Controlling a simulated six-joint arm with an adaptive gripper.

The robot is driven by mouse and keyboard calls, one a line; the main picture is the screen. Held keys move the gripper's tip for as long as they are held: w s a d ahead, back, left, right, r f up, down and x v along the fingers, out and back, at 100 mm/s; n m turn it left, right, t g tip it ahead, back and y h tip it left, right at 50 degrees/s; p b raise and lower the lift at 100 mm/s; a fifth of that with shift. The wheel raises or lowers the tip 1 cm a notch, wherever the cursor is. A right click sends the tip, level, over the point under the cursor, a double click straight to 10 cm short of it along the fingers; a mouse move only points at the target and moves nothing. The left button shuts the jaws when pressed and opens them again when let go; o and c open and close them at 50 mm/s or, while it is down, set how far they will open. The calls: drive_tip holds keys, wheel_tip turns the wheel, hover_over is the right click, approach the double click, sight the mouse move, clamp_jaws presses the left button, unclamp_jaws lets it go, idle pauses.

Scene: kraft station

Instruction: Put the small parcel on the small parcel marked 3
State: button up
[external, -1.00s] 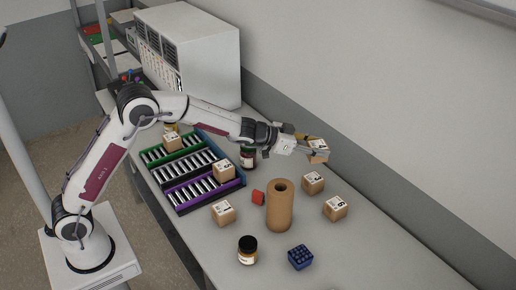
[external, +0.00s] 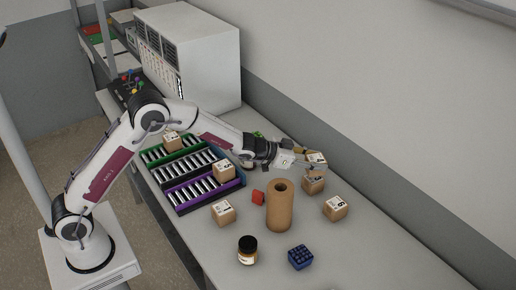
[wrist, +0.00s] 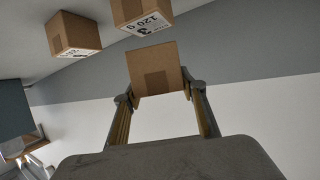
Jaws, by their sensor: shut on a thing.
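My gripper (external: 312,163) is shut on a small brown cardboard parcel (external: 317,158) with a white label. In the wrist view the held parcel (wrist: 155,68) sits between both fingers. In the external view it hangs over the small parcel marked 3 (external: 313,187), which stands on the table and has its upper part partly hidden. The marked parcel also shows at the top of the wrist view (wrist: 138,9), with "3" and "120 g" on its label. Whether the two touch, I cannot tell.
A tall brown paper roll (external: 279,210) stands just left of the marked parcel. Another parcel (external: 335,209) is in front of it to the right.

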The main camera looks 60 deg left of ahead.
drive_tip(key=shift+f, duration=1.45)
drive_tip(key=shift+f, duration=0.15)
drive_tip(key=o, duration=1.2)
drive_tip(key=shift+s+r, duration=0.1)
drive_tip(key=shift+r, duration=0.1)
drive_tip(key=v, duration=1.1)
drive_tip(key=shift+s+a, duration=0.15)
drive_tip(key=shift+s, duration=0.2)
drive_tip(key=shift+a+r, duration=0.1)
drive_tip(key=shift+r, duration=0.05)
